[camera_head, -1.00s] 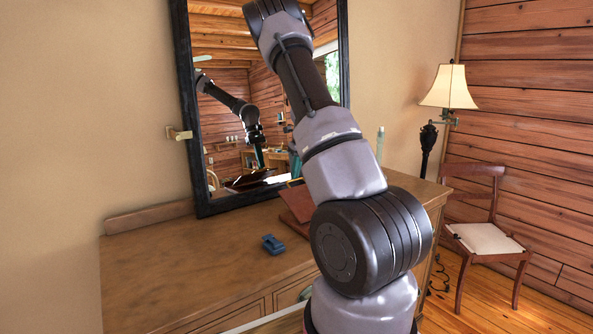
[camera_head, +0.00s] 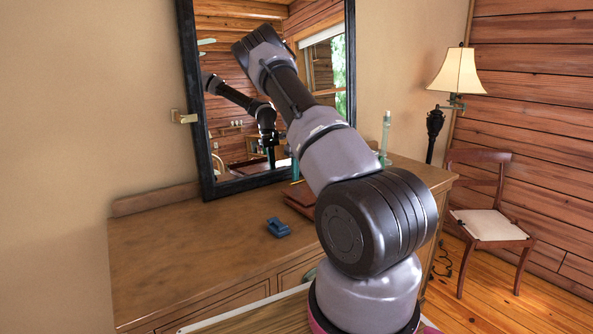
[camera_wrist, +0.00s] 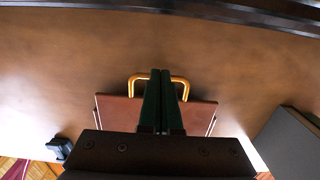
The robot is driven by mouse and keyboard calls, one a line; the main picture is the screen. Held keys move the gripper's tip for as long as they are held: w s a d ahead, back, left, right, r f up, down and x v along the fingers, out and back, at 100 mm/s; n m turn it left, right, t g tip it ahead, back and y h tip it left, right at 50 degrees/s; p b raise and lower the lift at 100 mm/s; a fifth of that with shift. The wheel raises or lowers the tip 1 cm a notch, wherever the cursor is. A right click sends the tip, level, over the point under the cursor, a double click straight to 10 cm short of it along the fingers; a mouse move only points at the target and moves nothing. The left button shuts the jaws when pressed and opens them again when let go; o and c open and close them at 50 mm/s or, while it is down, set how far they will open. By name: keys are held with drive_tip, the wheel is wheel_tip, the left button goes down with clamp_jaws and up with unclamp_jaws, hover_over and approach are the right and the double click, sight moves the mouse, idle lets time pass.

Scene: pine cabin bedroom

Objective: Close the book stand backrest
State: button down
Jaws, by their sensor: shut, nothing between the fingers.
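The book stand (camera_head: 299,200) is a reddish-brown wooden piece on the dresser below the mirror. Its backrest looks folded down, lying nearly flat on the base. My arm hides the stand's right part in the head view. In the wrist view, the brown panel (camera_wrist: 117,109) shows on both sides of my gripper, with a gold wire loop (camera_wrist: 134,82) at its far edge. My gripper (camera_wrist: 160,73) is shut and empty, its dark green fingers over the panel and the loop. I cannot tell whether they touch it. In the head view, my arm hides the gripper directly.
A small blue object (camera_head: 278,227) lies on the dresser (camera_head: 190,250) left of the stand. A dark grey block (camera_wrist: 290,140) is at the right in the wrist view. The mirror (camera_head: 195,110) stands behind. The dresser's left side is clear.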

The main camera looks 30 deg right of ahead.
wheel_tip(320, 180, up, 11)
idle(0.7)
drive_tip(key=s+a+r+n+t+y, duration=0.2)
drive_tip(key=s+a+r+n, duration=0.55)
drive_tip(key=r, duration=0.25)
drive_tip(key=s+a+r+n+t+y, duration=0.1)
drive_tip(key=s+a+r+n+t, duration=0.1)
drive_tip(key=s+a+r+n, duration=0.6)
drive_tip(key=s+a+r+n+t, duration=0.1)
drive_tip(key=s+a+r+n, duration=0.1)
drive_tip(key=s+a+n, duration=0.2)
drive_tip(key=s+a+r+n+t+h, duration=0.1)
drive_tip(key=s+a+r+n+t, duration=0.1)
drive_tip(key=s+n, duration=0.8)
drive_tip(key=shift+s+a+r+n, duration=0.4)
drive_tip(key=shift+s+a, duration=0.7)
drive_tip(key=shift+s, duration=3.45)
